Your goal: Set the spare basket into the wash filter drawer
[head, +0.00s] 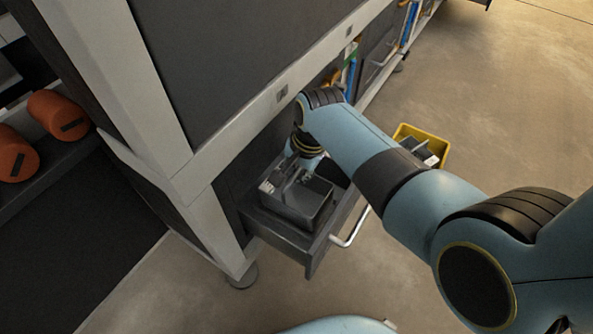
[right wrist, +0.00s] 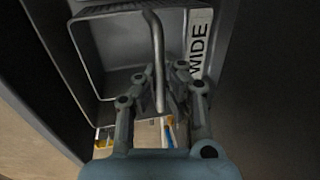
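The open drawer (head: 277,236) sticks out low from the cabinet, its silver handle at the front. A dark grey basket (head: 297,209) is within the drawer's walls. I cannot tell whether it rests on the drawer's floor. My right gripper (head: 306,172) reaches down over the basket, its fingertips partly hidden in the head view. In the right wrist view, the basket (right wrist: 110,38) has an upright bar handle (right wrist: 157,60). The right gripper's fingers (right wrist: 162,84) are closed in on both sides of this bar. A white label reading WIDE (right wrist: 199,45) lies beside it. My left gripper is out of view.
A yellow bin (head: 433,141) with dark and white things in it stands on the floor beyond my right arm. A cabinet leg (head: 242,276) stands left of the drawer. Orange cylinders (head: 58,113) lie on a shelf at left. The floor at upper right is clear.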

